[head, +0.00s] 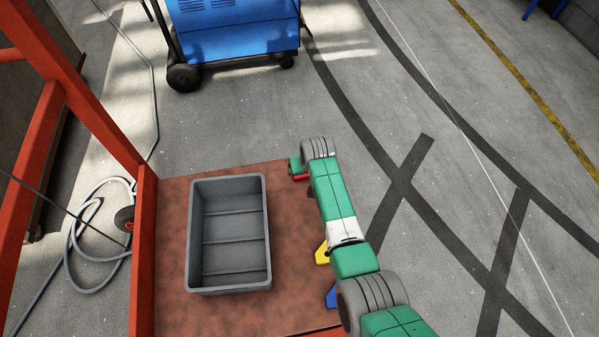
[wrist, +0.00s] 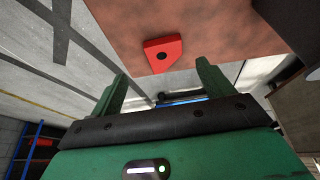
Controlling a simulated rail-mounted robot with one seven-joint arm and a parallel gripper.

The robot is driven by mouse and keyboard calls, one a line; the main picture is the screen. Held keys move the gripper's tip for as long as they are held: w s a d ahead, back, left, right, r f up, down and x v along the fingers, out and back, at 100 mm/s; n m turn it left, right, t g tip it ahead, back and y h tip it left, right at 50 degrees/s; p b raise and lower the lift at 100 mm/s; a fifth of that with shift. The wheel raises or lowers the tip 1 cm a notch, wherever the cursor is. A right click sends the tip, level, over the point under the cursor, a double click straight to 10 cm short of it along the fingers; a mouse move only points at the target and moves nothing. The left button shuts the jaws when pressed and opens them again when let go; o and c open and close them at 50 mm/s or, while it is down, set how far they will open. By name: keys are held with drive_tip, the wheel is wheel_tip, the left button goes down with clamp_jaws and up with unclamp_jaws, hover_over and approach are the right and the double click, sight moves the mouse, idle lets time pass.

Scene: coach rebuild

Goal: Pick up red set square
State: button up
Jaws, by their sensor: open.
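The red set square (wrist: 158,49) lies on the brown tabletop, with a dark hole in it. In the wrist view it sits just beyond and between the tips of my open gripper (wrist: 162,72), not visibly touched by either finger. In the head view only a small red sliver of the set square (head: 301,177) shows beside the end of my arm, near the far right edge of the tabletop. My arm hides most of it.
A grey divided crate (head: 189,235) stands empty on the tabletop (head: 290,300), left of my arm. A yellow piece (head: 321,252) and a blue piece (head: 331,297) show partly beside my arm. An orange-red frame (head: 145,250) borders the left side.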

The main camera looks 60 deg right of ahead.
sight(304, 176)
drive_tip(key=shift+b+x, duration=0.3)
drive_tip(key=shift+x, duration=0.55)
drive_tip(key=b+x, duration=0.2)
drive_tip(key=x, duration=0.1)
drive_tip(key=b+x, duration=0.1)
drive_tip(key=b, duration=0.1)
drive_tip(key=shift+w+a+f, duration=0.1)
drive_tip(key=shift+a+f, duration=0.15)
drive_tip(key=shift+f, duration=0.05)
drive_tip(key=shift+w+d+f, duration=0.15)
drive_tip(key=shift+w+f, duration=0.05)
drive_tip(key=c, duration=1.1)
